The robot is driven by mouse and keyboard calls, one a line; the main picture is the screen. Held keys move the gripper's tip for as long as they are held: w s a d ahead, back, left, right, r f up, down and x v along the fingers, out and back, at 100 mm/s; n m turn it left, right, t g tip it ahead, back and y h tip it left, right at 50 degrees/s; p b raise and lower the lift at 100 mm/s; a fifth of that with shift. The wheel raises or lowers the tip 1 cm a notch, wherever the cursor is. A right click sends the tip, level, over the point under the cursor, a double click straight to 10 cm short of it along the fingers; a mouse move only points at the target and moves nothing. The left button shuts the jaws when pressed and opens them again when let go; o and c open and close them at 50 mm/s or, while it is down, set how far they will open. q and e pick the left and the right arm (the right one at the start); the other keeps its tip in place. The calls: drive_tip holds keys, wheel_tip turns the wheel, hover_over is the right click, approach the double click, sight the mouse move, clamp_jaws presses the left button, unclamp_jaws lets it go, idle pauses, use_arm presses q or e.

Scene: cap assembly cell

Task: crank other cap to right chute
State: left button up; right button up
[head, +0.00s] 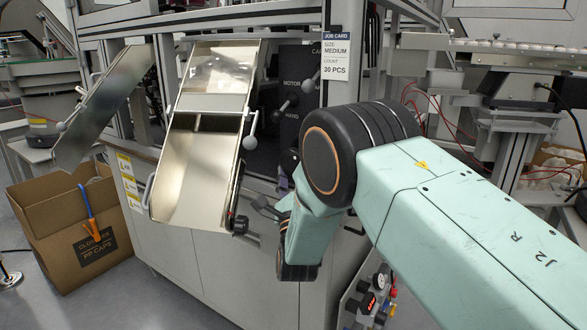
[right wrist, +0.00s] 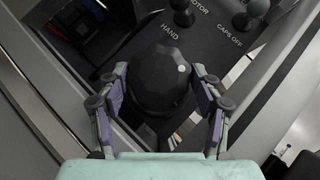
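My right gripper (head: 268,207) is low beside the panel, partly covered by my own wrist. In the right wrist view its two fingers (right wrist: 158,88) stand on either side of a round black knob (right wrist: 160,77). The fingers are apart, but I cannot tell whether they press on it. A wide metal chute (head: 187,180) slopes down left of the gripper, and its bed looks empty. A second, narrower chute (head: 105,105) slopes down further left. No cap can be made out on either. My left gripper is not in view.
The dark panel (head: 291,100) bears MOTOR and HAND labels and levers; CAPS OFF shows in the wrist view. A job card (head: 335,57) reads MEDIUM, 30 PCS. A cardboard box (head: 68,222) marked PP CAPS stands below the left chute. Floor in front of the cabinet (head: 240,275) is clear.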

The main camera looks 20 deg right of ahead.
drive_tip(key=shift+o, duration=0.3)
drive_tip(key=v, duration=1.2)
